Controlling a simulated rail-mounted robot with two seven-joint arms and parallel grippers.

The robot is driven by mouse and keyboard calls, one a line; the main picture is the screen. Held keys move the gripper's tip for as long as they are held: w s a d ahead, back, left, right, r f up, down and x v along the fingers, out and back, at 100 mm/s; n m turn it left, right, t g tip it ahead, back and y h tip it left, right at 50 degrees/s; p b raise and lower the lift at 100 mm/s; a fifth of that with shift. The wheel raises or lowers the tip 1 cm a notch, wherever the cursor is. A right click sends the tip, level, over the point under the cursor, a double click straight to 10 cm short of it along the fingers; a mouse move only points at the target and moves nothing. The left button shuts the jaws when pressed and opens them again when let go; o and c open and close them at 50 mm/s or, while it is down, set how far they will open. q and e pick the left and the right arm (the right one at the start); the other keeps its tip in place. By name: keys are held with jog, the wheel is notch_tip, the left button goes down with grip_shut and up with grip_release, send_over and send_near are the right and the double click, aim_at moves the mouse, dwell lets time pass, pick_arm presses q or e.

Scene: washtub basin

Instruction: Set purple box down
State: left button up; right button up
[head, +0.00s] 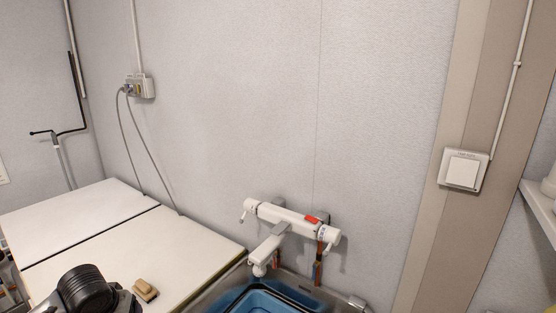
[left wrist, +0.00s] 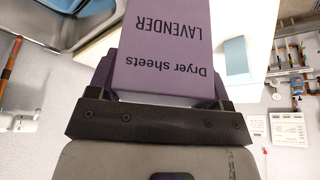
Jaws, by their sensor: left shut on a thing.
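The purple box (left wrist: 165,40) fills the upper middle of the left wrist view, its lettering "Dryer sheets LAVENDER" upside down. My left gripper (left wrist: 163,82) is shut on it, with a finger on each side. The far end of the box is cut off by the frame edge. In the head view only a dark part of my left arm shows at the bottom left, and the box is out of frame. Whether the box touches a surface cannot be told. My right gripper is not in view.
White worktops (head: 130,250) lie at the left, mostly bare, with a small brown block (head: 145,290) near my arm. A blue tub (head: 268,300) sits in the metal sink under a white tap (head: 285,222). A light-blue flat item (left wrist: 237,56) lies beside the box.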

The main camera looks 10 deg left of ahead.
pick_arm(q)
jog(key=s+d+r+m+h, duration=0.1)
jog(key=s+d+r+m, duration=0.1)
jog(key=d, duration=1.1)
jog(key=s+d+r+m+h, duration=0.1)
jog(key=d+m, duration=0.2)
jog(key=d, duration=1)
notch_tip(320, 180, up, 30)
jog(key=s+m+h+p, duration=0.1)
jog(key=m+p, duration=0.2)
jog(key=p, duration=2.4)
jog(key=shift+r, duration=0.1)
